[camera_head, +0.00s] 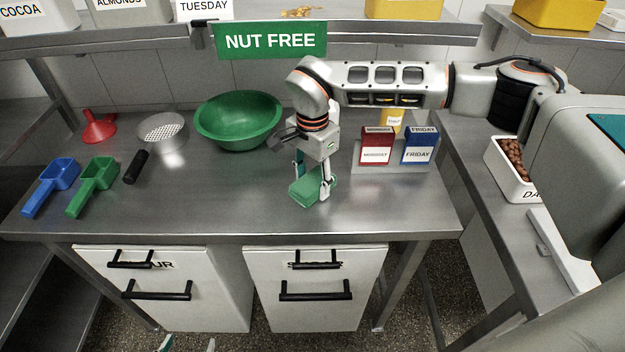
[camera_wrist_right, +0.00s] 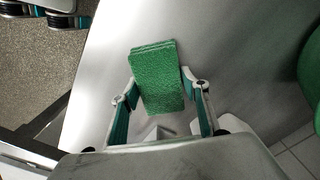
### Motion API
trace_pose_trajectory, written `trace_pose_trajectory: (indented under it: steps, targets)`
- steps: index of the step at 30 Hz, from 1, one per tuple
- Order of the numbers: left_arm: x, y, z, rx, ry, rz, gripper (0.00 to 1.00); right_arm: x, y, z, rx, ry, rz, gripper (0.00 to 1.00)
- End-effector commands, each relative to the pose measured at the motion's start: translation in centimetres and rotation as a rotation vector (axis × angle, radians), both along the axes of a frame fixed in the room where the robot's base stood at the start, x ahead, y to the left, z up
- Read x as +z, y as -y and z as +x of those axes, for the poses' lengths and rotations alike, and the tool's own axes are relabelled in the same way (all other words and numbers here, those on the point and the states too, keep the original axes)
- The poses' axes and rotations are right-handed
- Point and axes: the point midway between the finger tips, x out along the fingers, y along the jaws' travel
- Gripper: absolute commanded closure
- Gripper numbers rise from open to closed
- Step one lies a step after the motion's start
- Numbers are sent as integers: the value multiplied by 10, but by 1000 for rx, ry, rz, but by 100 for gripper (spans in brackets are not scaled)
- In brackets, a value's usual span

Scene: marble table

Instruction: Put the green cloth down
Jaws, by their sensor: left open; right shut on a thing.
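The green cloth (camera_head: 306,191) is a small folded pad over the front middle of the steel table (camera_head: 235,200). My right gripper (camera_head: 313,180) points down and is shut on the cloth. In the right wrist view, the cloth (camera_wrist_right: 157,70) sits between the two fingers of the right gripper (camera_wrist_right: 160,88), with its folded layers showing at one edge. I cannot tell whether the cloth touches the table. My left gripper (camera_head: 187,344) shows only its fingertips at the bottom edge of the head view; they are apart and empty.
A green bowl (camera_head: 239,120) stands behind the cloth, left of my right gripper. Red (camera_head: 377,147) and blue (camera_head: 420,147) day boxes stand to the right. Blue (camera_head: 52,184) and green (camera_head: 93,183) scoops lie at left.

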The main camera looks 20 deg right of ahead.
Motion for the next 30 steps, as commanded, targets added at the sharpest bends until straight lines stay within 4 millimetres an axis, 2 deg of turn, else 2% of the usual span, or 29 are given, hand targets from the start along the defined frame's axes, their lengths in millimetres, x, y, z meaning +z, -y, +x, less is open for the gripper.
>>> trace_pose_trajectory:
  steps: [2, 3, 4, 17, 22, 30]
  targets:
    - [-2, 0, 0, 0, -2, 1, 38, -3, 0, 0, 0, 0, 0, 80]
    - [-2, 0, -1, 0, -2, 1, 38, -3, 0, 0, 0, 0, 0, 47]
    - [-2, 0, -1, 0, -3, 1, 38, -2, 0, 0, 0, 0, 0, 40]
    - [0, 0, 0, 0, -2, 1, 38, 3, 0, 0, 0, 0, 0, 38]
    - [-1, 0, 0, 0, 0, 0, 38, 26, 0, 1, 0, 4, 0, 38]
    - [-3, 0, 0, 0, 1, -1, 38, 82, 0, 1, 1, 4, -1, 38]
